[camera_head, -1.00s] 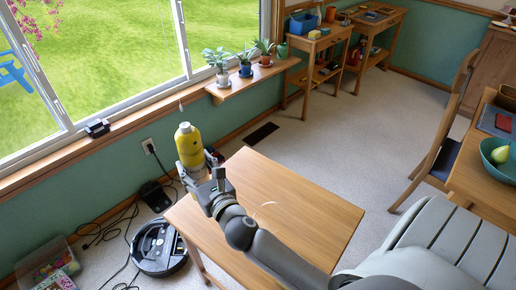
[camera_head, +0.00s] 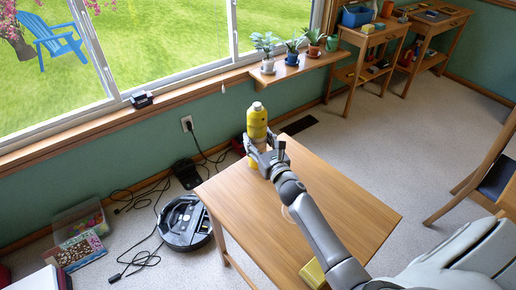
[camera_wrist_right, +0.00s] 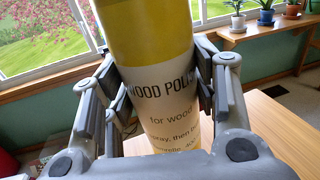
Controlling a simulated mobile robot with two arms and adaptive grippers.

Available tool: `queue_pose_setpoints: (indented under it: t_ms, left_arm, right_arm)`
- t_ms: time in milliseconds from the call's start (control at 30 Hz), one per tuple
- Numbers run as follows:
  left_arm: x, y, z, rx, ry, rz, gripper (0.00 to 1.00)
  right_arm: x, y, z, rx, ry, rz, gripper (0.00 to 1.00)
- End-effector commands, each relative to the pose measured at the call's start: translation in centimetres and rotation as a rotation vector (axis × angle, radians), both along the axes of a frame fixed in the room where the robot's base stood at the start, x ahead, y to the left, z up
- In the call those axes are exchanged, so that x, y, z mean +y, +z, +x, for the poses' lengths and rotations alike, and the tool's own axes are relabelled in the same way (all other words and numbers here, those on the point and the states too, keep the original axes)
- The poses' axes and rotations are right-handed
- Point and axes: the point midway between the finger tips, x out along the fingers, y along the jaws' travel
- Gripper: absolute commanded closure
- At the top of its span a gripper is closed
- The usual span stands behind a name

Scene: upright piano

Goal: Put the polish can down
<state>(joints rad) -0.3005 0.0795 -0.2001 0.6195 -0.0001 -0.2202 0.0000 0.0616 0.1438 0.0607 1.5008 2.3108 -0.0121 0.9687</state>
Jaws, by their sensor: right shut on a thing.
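Whether the can's base touches the tabletop is hidden by the gripper. My left gripper is not in view.
A yellow object (camera_head: 313,273) lies near the table's front edge, partly behind my arm. A robot vacuum (camera_head: 184,222) and cables are on the floor to the left. Potted plants (camera_head: 292,51) stand on the window shelf. Most of the tabletop is clear.

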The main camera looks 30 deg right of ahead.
Motion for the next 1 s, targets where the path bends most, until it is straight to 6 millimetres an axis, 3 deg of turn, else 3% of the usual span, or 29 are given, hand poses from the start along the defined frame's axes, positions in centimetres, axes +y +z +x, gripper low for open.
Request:
queue_pose_setpoints:
  t_ms: [33, 133, 533, 567, 600, 700, 1000]
  left_arm:
    - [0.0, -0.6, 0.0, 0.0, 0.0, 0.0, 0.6]
    - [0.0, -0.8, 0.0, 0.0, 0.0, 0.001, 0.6]
    - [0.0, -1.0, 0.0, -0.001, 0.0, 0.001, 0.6]
    - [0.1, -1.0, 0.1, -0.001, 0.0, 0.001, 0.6]
    - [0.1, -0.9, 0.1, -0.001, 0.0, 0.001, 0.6]
    - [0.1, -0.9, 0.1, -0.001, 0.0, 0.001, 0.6]
    - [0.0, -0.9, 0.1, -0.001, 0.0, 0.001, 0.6]
  right_arm:
    - [0.3, -1.1, 0.0, 0.0, 0.002, 0.008, 0.87]
    - [0.3, -1.9, 0.0, -0.002, 0.003, 0.004, 0.87]
    - [0.3, -2.5, 0.0, -0.002, 0.003, 0.0, 0.87]
    - [0.2, -2.6, -0.1, 0.002, 0.002, 0.0, 0.44]
    - [0.2, -2.5, -0.1, 0.002, 0.002, 0.0, 0.39]
    - [0.3, -2.5, -0.1, 0.002, 0.002, 0.001, 0.26]
    - [0.3, -2.5, -0.1, 0.002, 0.002, 0.001, 0.25]
